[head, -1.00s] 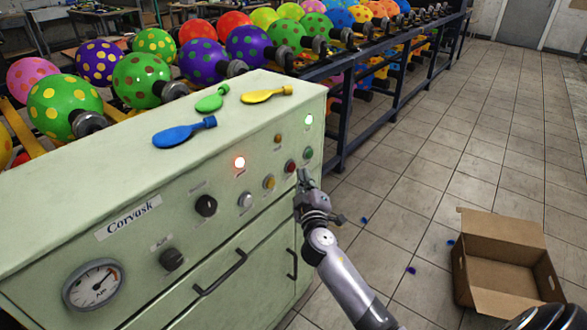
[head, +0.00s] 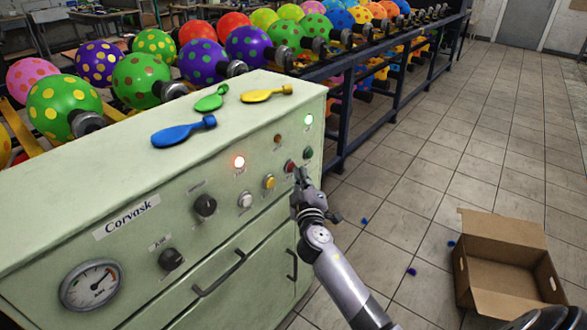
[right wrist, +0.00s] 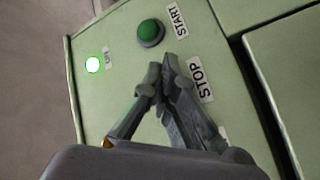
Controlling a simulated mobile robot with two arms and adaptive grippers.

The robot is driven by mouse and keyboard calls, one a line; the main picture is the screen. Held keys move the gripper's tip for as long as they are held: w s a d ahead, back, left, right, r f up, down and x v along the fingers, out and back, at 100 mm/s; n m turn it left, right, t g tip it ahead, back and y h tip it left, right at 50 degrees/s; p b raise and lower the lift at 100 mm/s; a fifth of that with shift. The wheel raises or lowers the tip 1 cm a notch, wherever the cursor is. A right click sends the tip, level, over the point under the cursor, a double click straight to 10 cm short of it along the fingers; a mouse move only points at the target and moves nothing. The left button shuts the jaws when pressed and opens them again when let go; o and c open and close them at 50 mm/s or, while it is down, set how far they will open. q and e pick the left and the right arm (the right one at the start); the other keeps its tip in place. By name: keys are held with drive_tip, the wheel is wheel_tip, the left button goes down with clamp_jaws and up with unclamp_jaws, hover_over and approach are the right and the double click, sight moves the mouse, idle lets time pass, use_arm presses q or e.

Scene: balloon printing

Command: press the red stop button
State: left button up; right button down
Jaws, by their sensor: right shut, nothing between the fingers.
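The red stop button (head: 289,166) is on the front panel of the pale green cabinet (head: 150,210), in the head view. My right gripper (head: 300,172) is shut and empty, its fingertips just right of the red button; I cannot tell whether they touch it. In the right wrist view the shut fingertips (right wrist: 160,75) lie beside the STOP label (right wrist: 200,78) and cover the place of the red button, which is hidden there. The green start button (right wrist: 150,32) is beyond the fingertips and also shows in the head view (head: 308,153). My left gripper is not in view.
A yellow button (head: 268,182), a white button (head: 245,200) and black knobs share the panel. Blue (head: 184,132), green (head: 211,98) and yellow (head: 266,93) flat balloons lie on top. An open cardboard box (head: 500,262) stands on the floor at right. Balloon racks stand behind.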

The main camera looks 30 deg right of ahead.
drive_tip(key=shift+w+a, duration=0.15)
drive_tip(key=shift+w, duration=0.1)
idle(0.3)
drive_tip(key=shift+s+d, duration=0.2)
drive_tip(key=shift+s, duration=0.3)
drive_tip(key=shift+s+d, duration=0.15)
drive_tip(key=shift+s, duration=0.3)
drive_tip(key=shift+s+d, duration=0.4)
drive_tip(key=shift+s, duration=0.5)
drive_tip(key=shift+s+d, duration=0.35)
drive_tip(key=shift+s, duration=0.6)
drive_tip(key=shift+s+d, duration=0.4)
drive_tip(key=shift+s, duration=0.5)
drive_tip(key=shift+p, duration=0.3)
